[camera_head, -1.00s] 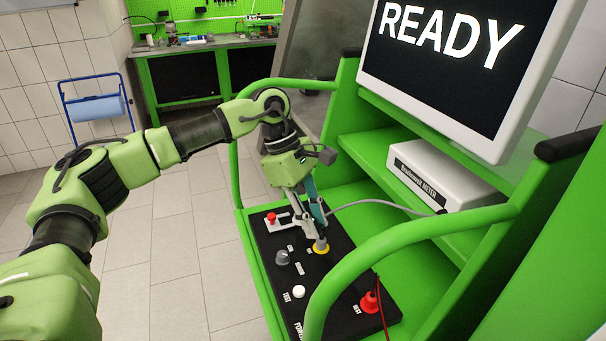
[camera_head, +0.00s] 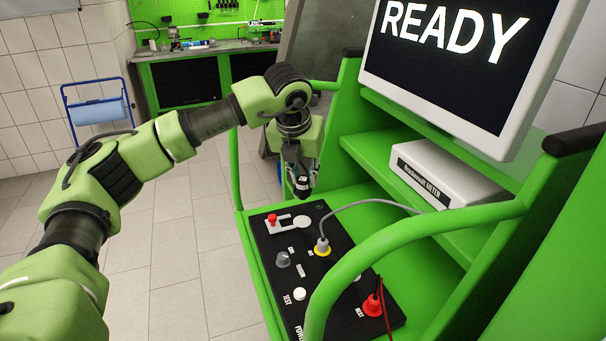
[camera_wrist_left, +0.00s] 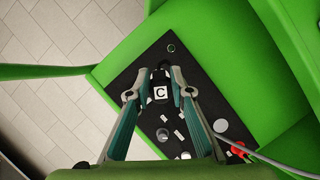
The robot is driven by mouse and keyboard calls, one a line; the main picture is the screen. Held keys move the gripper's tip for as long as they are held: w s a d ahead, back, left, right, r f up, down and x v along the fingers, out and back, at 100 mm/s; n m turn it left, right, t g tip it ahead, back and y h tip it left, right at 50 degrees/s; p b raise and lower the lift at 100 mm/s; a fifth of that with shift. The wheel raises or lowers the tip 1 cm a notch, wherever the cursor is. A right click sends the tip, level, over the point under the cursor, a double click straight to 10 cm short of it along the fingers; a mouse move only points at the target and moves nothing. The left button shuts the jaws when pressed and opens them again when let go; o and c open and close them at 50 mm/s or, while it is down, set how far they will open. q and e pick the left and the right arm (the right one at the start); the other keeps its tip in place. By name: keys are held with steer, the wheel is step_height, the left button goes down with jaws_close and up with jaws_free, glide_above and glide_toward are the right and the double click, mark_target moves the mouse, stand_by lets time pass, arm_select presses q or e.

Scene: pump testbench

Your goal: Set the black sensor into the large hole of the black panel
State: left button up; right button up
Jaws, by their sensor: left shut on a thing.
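The black sensor (camera_head: 302,185) is in my left gripper (camera_head: 303,174), held above the far end of the black panel (camera_head: 340,295). In the left wrist view, the sensor (camera_wrist_left: 160,92) shows a white label with the letter C, and the fingers close on it from both sides. Near the panel's far corner is a round, ringed opening (camera_wrist_left: 171,48), apart from the sensor. It shows faintly in the head view as a dark circle (camera_head: 320,206). I cannot tell whether this is the large hole. My right gripper is not in view.
A red toggle (camera_head: 272,218), a grey knob (camera_head: 283,259), a white button (camera_head: 299,293) and a red plug (camera_head: 371,304) stick up too. Green rails (camera_head: 400,245) border the bench.

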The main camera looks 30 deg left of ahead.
arm_select(q)
steer(key=shift+w+a+r+n, duration=0.15)
steer(key=shift+w+a+n, duration=0.05)
steer(key=shift+n, duration=0.3)
steer(key=shift+y, duration=0.3)
steer(key=shift+f+b, duration=0.8)
steer(key=shift+f, duration=0.55)
step_height(320, 180, down, 4)
steer(key=b, duration=0.2)
steer(key=shift+f+b, duration=0.15)
steer(key=shift+b, duration=0.2)
steer(key=shift+f+b, duration=0.35)
steer(key=shift+f, duration=0.05)
steer(key=shift+b, duration=0.35)
steer(key=shift+f, duration=0.15)
